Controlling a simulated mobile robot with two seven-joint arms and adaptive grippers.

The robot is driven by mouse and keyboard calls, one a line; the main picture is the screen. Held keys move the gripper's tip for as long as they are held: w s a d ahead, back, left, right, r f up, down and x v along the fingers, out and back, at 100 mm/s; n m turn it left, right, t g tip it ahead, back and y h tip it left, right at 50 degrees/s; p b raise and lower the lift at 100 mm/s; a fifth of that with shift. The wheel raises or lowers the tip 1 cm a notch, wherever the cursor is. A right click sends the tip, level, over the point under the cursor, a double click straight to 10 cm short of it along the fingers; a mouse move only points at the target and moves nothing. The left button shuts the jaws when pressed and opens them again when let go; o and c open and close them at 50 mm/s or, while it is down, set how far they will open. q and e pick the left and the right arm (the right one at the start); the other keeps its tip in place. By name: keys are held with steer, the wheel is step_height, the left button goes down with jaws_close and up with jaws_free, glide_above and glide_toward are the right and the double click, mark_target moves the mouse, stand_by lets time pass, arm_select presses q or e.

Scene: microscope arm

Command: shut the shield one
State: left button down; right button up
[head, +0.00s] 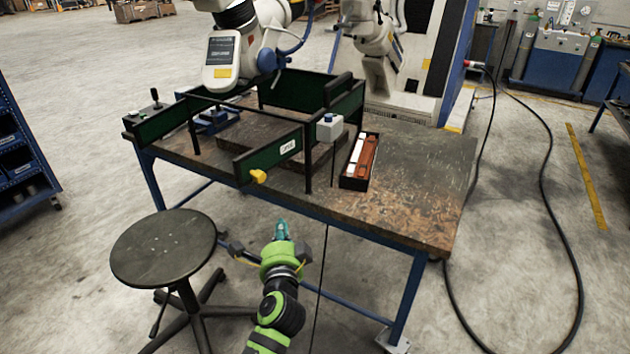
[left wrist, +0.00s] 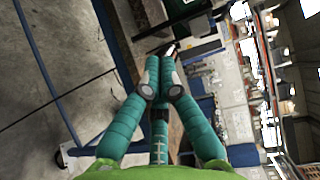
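A dark framework with green panels stands on the workbench. One green panel (head: 268,160) carries a white label and a yellow knob (head: 258,177) at its near lower end. It angles out from the front right post toward the lower left, past the table's front edge. Another green panel (head: 160,122) slants out at the left, and a third (head: 345,102) is at the right. Which one the task means by shield one, I cannot tell. My left gripper (head: 281,228) is below and in front of the labelled panel, apart from it. In the left wrist view its teal fingers (left wrist: 162,78) are together and empty. My right gripper is not seen.
A white robot arm (head: 222,62) stands behind the framework. A grey box with a blue button (head: 329,127) and a black tray (head: 352,183) are on the workbench (head: 425,210). A round stool (head: 163,248) stands left of my arm. A cable lies on the floor at right.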

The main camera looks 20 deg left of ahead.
arm_select(q)
steer(key=w+a+r+p, duration=0.3)
steer(key=w+a, duration=0.6)
steer(key=w, duration=0.1)
steer(key=shift+r+t+y, duration=0.2)
steer(key=shift+t+y, duration=0.1)
steer(key=shift+a, duration=0.1)
